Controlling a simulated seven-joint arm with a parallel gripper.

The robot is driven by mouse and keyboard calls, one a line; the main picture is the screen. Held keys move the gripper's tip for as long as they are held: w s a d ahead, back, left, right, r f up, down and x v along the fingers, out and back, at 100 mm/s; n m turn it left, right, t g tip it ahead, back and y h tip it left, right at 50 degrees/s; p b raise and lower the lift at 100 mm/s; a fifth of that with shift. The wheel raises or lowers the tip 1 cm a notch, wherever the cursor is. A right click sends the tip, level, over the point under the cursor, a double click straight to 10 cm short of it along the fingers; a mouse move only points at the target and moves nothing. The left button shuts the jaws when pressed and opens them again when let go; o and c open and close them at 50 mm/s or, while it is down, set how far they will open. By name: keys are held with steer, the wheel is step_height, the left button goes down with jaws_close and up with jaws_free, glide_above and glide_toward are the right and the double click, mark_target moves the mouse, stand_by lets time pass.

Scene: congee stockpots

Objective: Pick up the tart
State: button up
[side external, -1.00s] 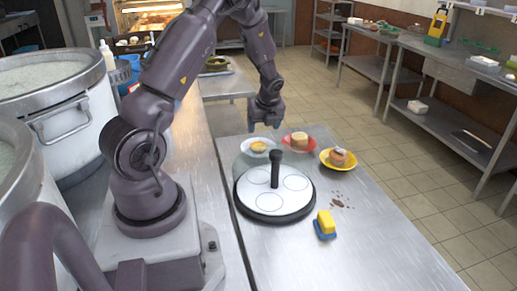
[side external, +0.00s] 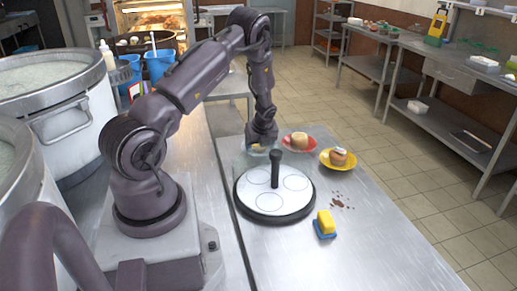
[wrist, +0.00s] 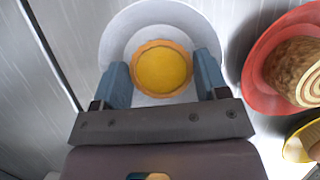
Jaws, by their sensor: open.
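The tart (wrist: 162,69) is round with a yellow filling and a brown crust. It sits in a white bowl (wrist: 122,32) in the wrist view. My gripper (wrist: 162,68) is open, with one blue-grey finger on each side of the tart. I cannot tell whether the fingers touch it. In the side external view my gripper (side external: 261,148) is low over the white bowl (side external: 247,147), and the tart is mostly hidden there.
A red plate (side external: 308,140) with a round pastry and a yellow plate (side external: 326,163) with another stand to the right. A round white board with a black upright handle (side external: 275,170) stands in front. A yellow and blue sponge (side external: 325,225) lies nearer. The table's right front is clear.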

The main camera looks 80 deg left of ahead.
steer(key=shift+s+d+f, duration=0.15)
steer(key=shift+s+f, duration=0.05)
steer(key=shift+f, duration=0.05)
steer(key=c, duration=0.5)
